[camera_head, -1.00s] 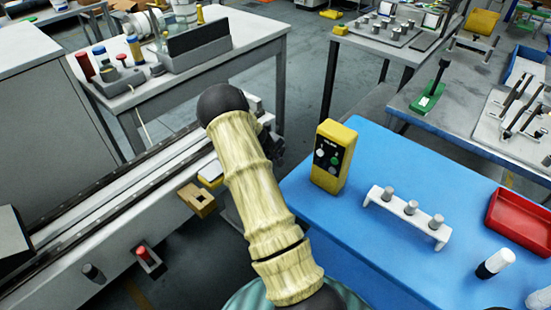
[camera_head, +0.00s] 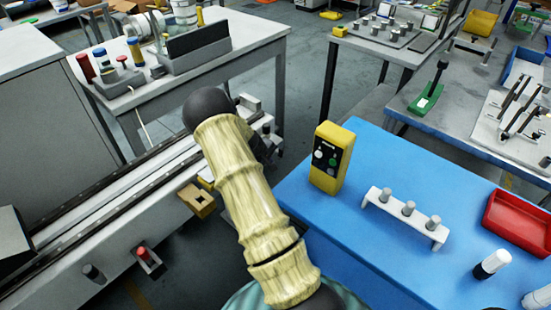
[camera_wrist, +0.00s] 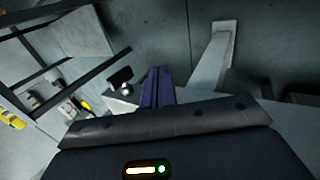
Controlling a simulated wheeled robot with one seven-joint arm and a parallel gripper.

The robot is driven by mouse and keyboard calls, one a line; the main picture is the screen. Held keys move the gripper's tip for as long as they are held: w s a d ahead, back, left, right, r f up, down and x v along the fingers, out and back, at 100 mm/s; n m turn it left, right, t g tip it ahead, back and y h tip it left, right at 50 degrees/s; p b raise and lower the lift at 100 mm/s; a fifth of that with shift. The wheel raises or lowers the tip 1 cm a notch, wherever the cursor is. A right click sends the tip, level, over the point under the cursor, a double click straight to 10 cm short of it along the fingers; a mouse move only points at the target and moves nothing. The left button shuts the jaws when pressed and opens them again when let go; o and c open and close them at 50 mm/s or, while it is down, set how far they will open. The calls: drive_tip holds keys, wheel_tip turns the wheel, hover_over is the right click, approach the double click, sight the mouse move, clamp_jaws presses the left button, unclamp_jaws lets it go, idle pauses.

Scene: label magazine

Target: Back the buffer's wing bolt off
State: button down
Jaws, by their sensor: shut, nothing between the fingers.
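My gripper (camera_wrist: 158,86) shows in the wrist view as two dark purple fingers pressed together, with nothing between them. Just left of the fingertips is a small black piece with a white part (camera_wrist: 122,82). I cannot tell whether it is the wing bolt. In the head view my arm hides the gripper and part of the far end of the rail. A grey fitting (camera_head: 250,108) at that end, perhaps the buffer, shows past my arm. No wing bolt can be made out clearly.
The long rail (camera_head: 110,195) runs along the left, with a tan notched block (camera_head: 197,201) on its side. A blue table (camera_head: 370,240) at the right carries a yellow control box (camera_head: 331,157). A grey post (camera_wrist: 213,62) stands right of my fingers.

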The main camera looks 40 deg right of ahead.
drive_tip(key=s+a+r, duration=0.1)
drive_tip(key=s+a, duration=0.1)
drive_tip(key=a, duration=0.7)
drive_tip(key=shift+s+a, duration=0.2)
drive_tip(key=shift+a, duration=0.1)
